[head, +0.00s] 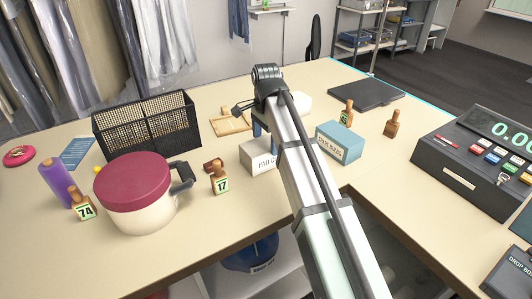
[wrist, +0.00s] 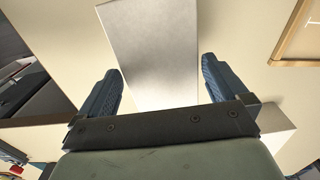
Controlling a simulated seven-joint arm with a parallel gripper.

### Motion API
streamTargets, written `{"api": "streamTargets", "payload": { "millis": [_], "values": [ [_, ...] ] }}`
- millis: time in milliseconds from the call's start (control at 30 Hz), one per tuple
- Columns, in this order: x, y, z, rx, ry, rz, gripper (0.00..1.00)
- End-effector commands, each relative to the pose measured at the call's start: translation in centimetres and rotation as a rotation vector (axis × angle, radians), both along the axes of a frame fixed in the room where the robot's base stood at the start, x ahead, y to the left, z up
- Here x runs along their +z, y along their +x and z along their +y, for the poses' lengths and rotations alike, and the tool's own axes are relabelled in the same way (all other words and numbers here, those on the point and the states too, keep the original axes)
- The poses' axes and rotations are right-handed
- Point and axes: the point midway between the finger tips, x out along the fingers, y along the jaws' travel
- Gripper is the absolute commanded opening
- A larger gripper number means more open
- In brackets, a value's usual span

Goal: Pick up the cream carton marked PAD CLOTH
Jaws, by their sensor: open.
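The cream carton marked PAD (head: 262,158) stands on the counter, left of my arm, its lettering partly hidden by the arm. Its plain pale top (wrist: 150,50) lies between my finger tips in the wrist view, with a gap on each side. My gripper (head: 258,128) is open and empty and points down at the carton. In the wrist view (wrist: 160,85) its two blue fingers show left and right of the carton; I cannot tell whether they reach below its top.
A teal carton (head: 341,145) stands close on the right. Another pale carton (head: 301,103) is partly behind my arm. A wooden tray (head: 230,123) lies behind left, stamp 17 (head: 219,178) to the left. The counter's front edge is close.

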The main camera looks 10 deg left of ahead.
Motion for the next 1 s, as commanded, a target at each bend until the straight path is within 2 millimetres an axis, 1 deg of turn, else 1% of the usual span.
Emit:
{"api": "streamTargets", "payload": {
  "millis": [167, 267, 500, 600, 700, 867, 1000],
  "values": [
    [-0.5, 0.0, 0.0, 0.000, 0.000, 0.000, 1.00],
    [-1.3, 0.0, 0.0, 0.000, 0.000, 0.000, 1.00],
    [-4.3, -0.1, 0.0, 0.001, -0.001, 0.001, 1.00],
    [-5.3, -0.1, 0.0, 0.001, -0.001, 0.001, 1.00],
    [-5.7, 0.0, 0.0, 0.001, 0.001, -0.001, 1.00],
    [-5.7, 0.0, 0.0, 0.001, 0.001, -0.001, 1.00],
    [-5.6, 0.0, 0.0, 0.001, 0.001, -0.001, 0.89]
  ]
}}
